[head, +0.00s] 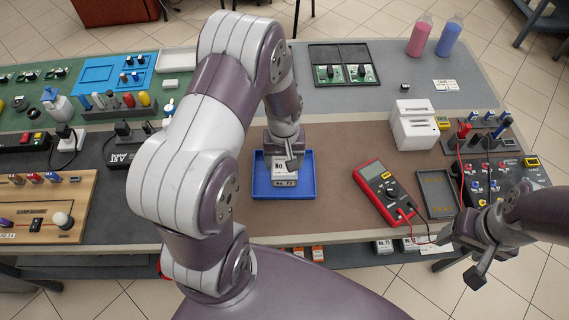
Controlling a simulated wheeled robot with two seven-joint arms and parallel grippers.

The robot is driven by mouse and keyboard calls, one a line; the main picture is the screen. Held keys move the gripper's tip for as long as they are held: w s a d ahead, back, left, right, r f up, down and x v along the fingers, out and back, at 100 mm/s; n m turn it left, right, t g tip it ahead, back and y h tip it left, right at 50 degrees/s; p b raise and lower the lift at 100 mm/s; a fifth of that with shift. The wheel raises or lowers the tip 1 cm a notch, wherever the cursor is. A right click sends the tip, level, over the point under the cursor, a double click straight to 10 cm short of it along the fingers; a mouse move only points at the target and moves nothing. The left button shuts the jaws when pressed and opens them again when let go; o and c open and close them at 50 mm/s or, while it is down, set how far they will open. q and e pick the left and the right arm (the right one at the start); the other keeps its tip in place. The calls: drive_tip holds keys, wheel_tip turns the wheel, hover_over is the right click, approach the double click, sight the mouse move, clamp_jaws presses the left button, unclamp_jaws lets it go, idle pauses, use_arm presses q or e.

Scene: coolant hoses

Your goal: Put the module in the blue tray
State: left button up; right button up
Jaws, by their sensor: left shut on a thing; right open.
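The module (286,183) is a small pale block labelled "No. 73". It is within the outline of the blue tray (305,191), a shallow tray on the brown mat in the middle of the bench. My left gripper (289,163) reaches down over the tray and is shut on the module's upper part. The fingers hide some of the module, and I cannot tell whether it touches the tray floor. My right gripper (474,262) is open and empty at the lower right, in front of the bench edge.
A red multimeter (382,190) with leads lies right of the tray. A dark board holder (342,66) lies at the back. My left arm covers the bench left of the tray.

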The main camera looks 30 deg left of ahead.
sight(284, 168)
use_arm(q)
drive_tip(key=f, duration=0.2)
drive_tip(key=shift+s+f, duration=0.25)
drive_tip(key=shift+f, duration=0.15)
drive_tip(key=shift+w+f, duration=0.2)
drive_tip(key=shift+f, duration=0.2)
drive_tip(key=o, duration=1.4)
drive_tip(key=shift+s, duration=0.1)
drive_tip(key=shift+c, duration=0.2)
drive_tip(key=shift+r, duration=0.1)
wheel_tip(284, 168, up, 12)
drive_tip(key=shift+d+f, duration=0.1)
drive_tip(key=shift+f, duration=0.05)
drive_tip(key=s+d+r+m+t, duration=0.1)
drive_tip(key=s+d+r+m, duration=0.4)
drive_tip(key=s, duration=0.3)
drive_tip(key=shift+s+m, duration=0.2)
drive_tip(key=shift+m, duration=0.2)
drive_tip(key=shift+r, duration=0.1)
